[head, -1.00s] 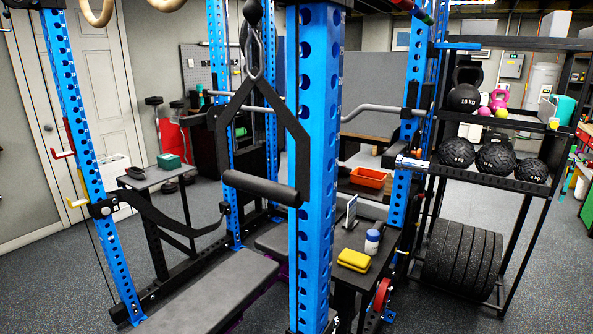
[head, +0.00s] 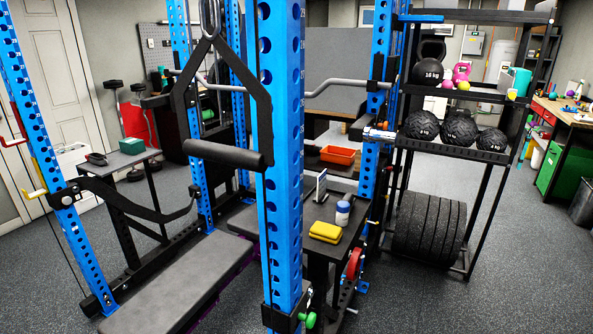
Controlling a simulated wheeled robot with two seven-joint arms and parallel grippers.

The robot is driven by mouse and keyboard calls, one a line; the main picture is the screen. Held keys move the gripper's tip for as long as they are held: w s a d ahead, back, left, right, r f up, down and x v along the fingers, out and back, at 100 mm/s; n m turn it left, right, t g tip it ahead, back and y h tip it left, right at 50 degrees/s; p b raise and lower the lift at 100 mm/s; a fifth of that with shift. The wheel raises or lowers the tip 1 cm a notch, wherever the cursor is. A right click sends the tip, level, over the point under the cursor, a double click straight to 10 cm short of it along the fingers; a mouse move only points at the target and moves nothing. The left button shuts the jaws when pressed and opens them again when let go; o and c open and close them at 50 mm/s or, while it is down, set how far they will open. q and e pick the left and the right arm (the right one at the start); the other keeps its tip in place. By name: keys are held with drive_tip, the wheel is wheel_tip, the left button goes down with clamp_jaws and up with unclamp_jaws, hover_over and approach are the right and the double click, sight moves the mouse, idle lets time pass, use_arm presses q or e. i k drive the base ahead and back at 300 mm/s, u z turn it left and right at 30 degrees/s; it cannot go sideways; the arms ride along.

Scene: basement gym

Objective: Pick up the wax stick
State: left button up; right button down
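I cannot make out a wax stick for certain in the head view. A wooden workbench (head: 562,113) at the far right carries several small items, too small to identify. Neither of my grippers is in view.
A blue power rack (head: 282,150) with a padded bench (head: 180,280) fills the left and middle. A black shelf rack (head: 480,92) holds kettlebells and balls, with weight plates (head: 428,228) below. Grey floor (head: 530,270) is free at the right.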

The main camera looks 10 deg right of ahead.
sight(343, 206)
drive_tip(key=u, duration=0.05)
drive_tip(key=k, duration=0.55)
drive_tip(key=z, duration=1.15)
drive_tip(key=i, duration=2.15)
drive_tip(key=u, duration=1.2)
drive_tip(key=i, duration=0.2)
drive_tip(key=u, duration=0.3)
